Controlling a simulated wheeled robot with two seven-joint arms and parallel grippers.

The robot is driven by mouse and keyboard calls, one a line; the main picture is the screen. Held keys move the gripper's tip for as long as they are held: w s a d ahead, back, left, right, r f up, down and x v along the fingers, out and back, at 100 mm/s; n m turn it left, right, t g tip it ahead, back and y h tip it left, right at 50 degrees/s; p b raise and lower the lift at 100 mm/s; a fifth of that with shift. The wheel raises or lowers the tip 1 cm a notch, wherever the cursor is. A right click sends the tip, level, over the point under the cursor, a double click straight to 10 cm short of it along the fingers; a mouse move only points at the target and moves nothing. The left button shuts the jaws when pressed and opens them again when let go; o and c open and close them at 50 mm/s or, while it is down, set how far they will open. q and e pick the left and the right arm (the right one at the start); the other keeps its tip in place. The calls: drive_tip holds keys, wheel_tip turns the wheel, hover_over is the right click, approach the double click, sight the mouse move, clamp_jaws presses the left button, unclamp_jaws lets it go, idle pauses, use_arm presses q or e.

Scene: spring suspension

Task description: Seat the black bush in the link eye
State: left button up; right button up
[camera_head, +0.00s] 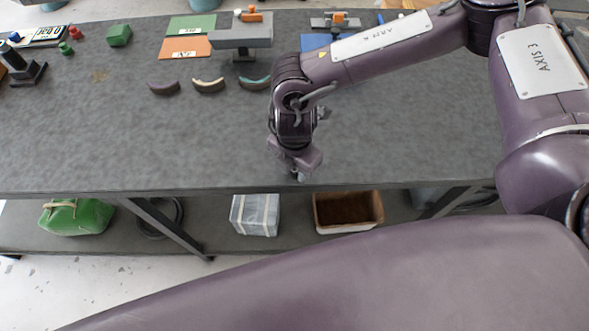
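My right gripper (301,177) points down over the front edge of the grey bench (120,145). Its fingers are small and partly hidden by its own body, so I cannot tell whether they are open or hold anything. My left gripper is not in view. I cannot pick out the black bush or the link eye with certainty. A dark upright piece on a black base (25,75) stands at the bench's far left, cut by the picture edge. A grey fixture with an orange part (337,21) stands at the back, partly behind my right arm.
A grey raised block (241,38) stands at the back middle, beside green (190,25) and orange (184,48) cards. Three curved pieces (208,85) lie in front. A green block (119,35) is at back left. The bench's front left is clear. A lower shelf holds a green bag (76,217) and boxes (348,211).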

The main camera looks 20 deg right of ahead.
clamp_jaws()
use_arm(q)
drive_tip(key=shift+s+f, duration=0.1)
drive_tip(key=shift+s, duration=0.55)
use_arm(e)
drive_tip(key=shift+r, duration=0.1)
